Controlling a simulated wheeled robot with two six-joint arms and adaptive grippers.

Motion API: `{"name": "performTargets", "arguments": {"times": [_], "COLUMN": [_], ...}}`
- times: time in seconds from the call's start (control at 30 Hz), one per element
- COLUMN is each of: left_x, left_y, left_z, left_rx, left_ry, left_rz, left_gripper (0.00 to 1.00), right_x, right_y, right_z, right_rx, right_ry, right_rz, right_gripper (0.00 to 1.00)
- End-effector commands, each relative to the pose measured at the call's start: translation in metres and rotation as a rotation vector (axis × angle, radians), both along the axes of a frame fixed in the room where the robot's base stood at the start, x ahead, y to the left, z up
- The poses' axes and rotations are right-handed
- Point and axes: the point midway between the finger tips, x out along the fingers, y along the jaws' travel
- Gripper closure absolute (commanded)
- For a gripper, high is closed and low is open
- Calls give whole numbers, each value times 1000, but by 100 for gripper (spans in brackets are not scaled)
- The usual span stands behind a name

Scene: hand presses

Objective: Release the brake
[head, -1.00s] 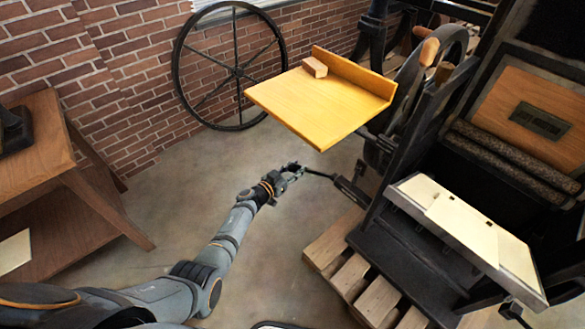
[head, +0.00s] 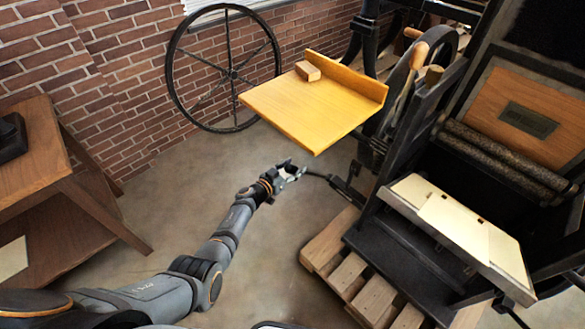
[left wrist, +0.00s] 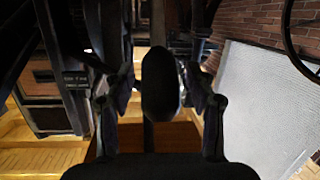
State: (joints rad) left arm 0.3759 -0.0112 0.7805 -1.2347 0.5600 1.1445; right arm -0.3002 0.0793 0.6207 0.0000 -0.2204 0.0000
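The brake lever (head: 335,182) is a thin black bar that sticks out from the lower left side of the hand press, with its free end toward my left gripper. My left gripper (head: 291,172) is at that free end, above the floor. In the left wrist view the gripper (left wrist: 160,100) has its two fingers apart, one on each side of a dark rounded handle (left wrist: 160,82). Gaps show between the handle and both fingers, so the gripper looks open around it. My right gripper is not in view.
A yellow wooden board (head: 315,100) with a small wood block (head: 307,70) on it hangs out above and right of my gripper. The press stands on a wooden pallet (head: 335,255). A wooden table (head: 40,160) is at left. A spoked wheel (head: 232,75) leans by the brick wall.

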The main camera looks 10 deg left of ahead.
Motion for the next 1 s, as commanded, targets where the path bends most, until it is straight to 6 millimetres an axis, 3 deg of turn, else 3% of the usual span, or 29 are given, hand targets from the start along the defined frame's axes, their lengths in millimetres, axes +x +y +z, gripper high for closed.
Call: {"name": "performTargets", "arguments": {"times": [0.37,0.8,1.0], "left_x": [-12,-86,-101], "left_y": [7,52,60], "left_z": [-2,15,20], "left_rx": [2,3,1], "left_ry": [3,4,2], "left_rz": [0,0,-1], "left_gripper": [44,44,44], "right_x": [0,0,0], "right_y": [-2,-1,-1], "right_z": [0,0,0], "right_rx": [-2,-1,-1], "right_ry": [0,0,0], "right_rz": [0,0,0], "right_gripper": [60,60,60]}}
